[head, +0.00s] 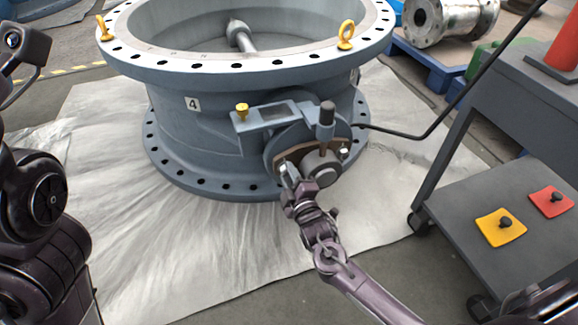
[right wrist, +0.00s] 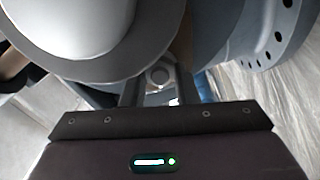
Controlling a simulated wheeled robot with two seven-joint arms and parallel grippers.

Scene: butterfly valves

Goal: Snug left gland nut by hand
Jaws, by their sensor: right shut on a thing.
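The large blue-grey butterfly valve (head: 165,130) stands on a pale sheet, and its round gland flange (head: 320,165) faces me. A gland nut sits at each side of the flange. The right gland nut (head: 343,153) is free. The left gland nut (right wrist: 159,75) shows between my fingers in the right wrist view. My right gripper (head: 287,174) is shut on that left nut; in the right wrist view its two fingers (right wrist: 158,90) lie on either side of it. My fingers mostly hide this nut in the head view. My left arm is at the left edge, its gripper out of sight.
A grey trolley (head: 450,185) stands at the right, with a yellow pad (head: 500,228) and a red pad (head: 551,201) on its lower shelf. A dark bar (head: 440,118) runs from the valve toward the upper right. The sheet (head: 170,255) is clear in front.

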